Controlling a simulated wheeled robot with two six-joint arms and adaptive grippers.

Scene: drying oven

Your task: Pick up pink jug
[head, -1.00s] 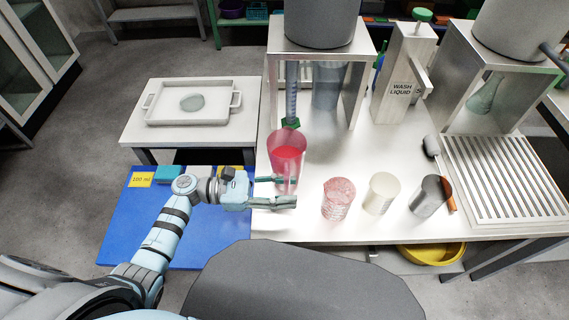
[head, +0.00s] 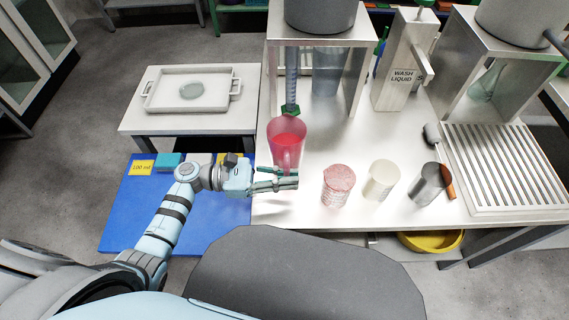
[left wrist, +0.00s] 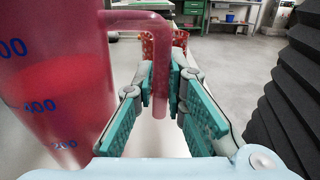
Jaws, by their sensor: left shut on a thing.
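The pink jug (head: 287,139) stands upright on the white table beneath the metal stand, with red liquid inside. In the left wrist view its body (left wrist: 55,75) fills the left side, with blue graduation numbers. My left gripper (head: 278,178) is at the jug's near side. In the left wrist view the teal fingers of my left gripper (left wrist: 167,95) are shut on the lower end of the jug's handle (left wrist: 161,90). My right gripper is not in view.
A red-patterned cup (head: 338,185), a cream cup (head: 380,180) and a metal cup (head: 426,183) stand to the right of the jug. A green-tipped tube (head: 291,95) hangs just above it. A blue mat (head: 140,210) lies left.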

